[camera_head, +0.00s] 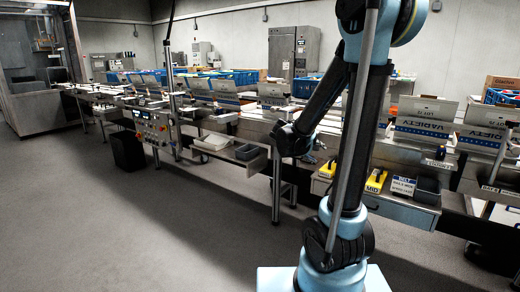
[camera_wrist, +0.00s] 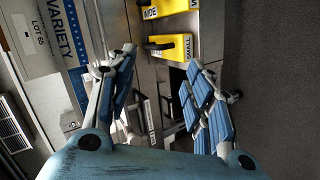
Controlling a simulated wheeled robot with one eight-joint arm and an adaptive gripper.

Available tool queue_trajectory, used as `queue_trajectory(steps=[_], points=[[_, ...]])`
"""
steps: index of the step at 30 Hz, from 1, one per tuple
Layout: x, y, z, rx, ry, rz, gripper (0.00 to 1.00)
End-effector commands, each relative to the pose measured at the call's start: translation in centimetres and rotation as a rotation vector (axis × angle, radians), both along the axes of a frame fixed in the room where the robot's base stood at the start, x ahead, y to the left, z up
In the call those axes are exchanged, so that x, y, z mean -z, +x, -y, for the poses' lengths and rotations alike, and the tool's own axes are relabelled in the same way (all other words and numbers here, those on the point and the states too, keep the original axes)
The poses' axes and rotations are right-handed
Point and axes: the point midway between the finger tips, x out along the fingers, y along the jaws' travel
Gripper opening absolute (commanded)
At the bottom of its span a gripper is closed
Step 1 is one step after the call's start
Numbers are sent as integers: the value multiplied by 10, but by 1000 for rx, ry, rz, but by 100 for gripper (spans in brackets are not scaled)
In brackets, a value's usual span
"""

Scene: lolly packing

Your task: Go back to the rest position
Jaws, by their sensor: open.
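My gripper (camera_wrist: 160,92) is open and empty in the wrist view, with its two blue-padded fingers spread apart. Between and beyond the fingers are metal workstation parts. My arm stands in the right half of the head view, with its forearm reaching down and left to a dark joint near the line of benches. The gripper itself is hard to make out there. In the wrist view, a yellow tool marked WIDE (camera_wrist: 168,9) and a yellow tool marked SMALL (camera_wrist: 170,46) lie above the fingers, apart from them.
A VARIETY carton (camera_wrist: 62,35) lies left of the fingers. In the head view, a yellow MID tool (camera_head: 374,182) and grey bins (camera_head: 403,186) sit on a bench shelf. A control panel (camera_head: 152,128) and dark bin (camera_head: 127,150) stand left. The grey floor (camera_head: 120,220) in front is clear.

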Motion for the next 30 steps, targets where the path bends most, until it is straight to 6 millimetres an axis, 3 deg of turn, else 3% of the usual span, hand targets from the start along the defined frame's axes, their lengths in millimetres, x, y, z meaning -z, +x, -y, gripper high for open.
queue_trajectory(steps=[6,14,22,30], points=[[9,-55,17,71,148,-61,47],[25,-120,22,149,327,-128,47],[45,-186,14,222,517,-191,47],[66,-248,-7,286,709,-247,47]])
